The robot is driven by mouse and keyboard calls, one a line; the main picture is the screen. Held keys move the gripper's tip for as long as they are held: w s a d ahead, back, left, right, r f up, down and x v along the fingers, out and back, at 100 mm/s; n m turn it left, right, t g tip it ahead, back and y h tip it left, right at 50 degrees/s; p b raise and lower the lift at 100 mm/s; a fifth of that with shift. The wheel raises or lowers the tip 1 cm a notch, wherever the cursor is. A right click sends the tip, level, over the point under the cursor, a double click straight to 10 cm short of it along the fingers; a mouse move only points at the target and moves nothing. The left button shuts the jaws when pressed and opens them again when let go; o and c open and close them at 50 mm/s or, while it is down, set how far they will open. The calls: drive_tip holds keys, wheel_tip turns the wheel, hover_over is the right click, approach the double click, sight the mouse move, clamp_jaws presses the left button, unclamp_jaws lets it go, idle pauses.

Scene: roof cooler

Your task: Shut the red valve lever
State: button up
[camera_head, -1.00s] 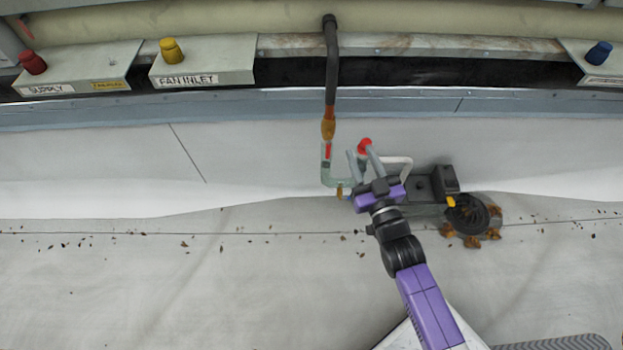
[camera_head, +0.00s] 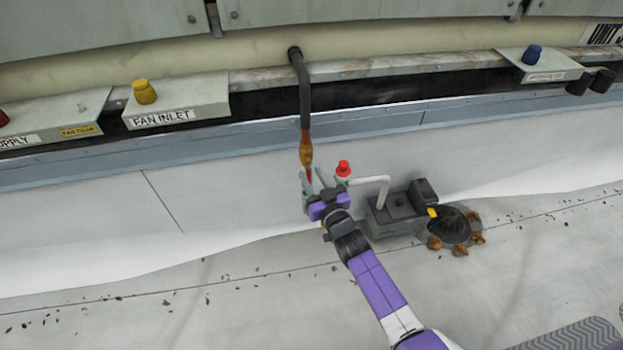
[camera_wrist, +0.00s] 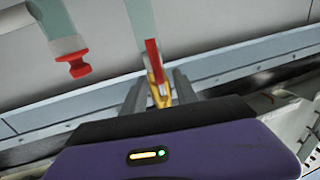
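The red valve lever (camera_head: 309,175) sits just below the brass valve fitting at the lower end of the dark hose (camera_head: 304,90). In the wrist view the red lever (camera_wrist: 153,56) lies along a pale green pipe, with the yellow brass part (camera_wrist: 157,88) beside its end. My gripper (camera_head: 314,180) is at the pipe by the lever. In the wrist view its two fingers (camera_wrist: 160,86) are apart, open, with the lever's end and brass part seen between them. I cannot tell whether a finger touches the lever.
A red cap (camera_head: 343,168) on a pipe stub stands just right of my gripper; it also shows in the wrist view (camera_wrist: 77,63). A white pipe (camera_head: 383,188) runs to a dark pump (camera_head: 400,207). A shelf with a yellow knob (camera_head: 144,92) is at left. The floor at left is open, with scattered debris.

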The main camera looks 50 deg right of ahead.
drive_tip(key=shift+w+d, duration=0.15)
drive_tip(key=shift+w, duration=0.15)
clamp_jaws()
idle(1.3)
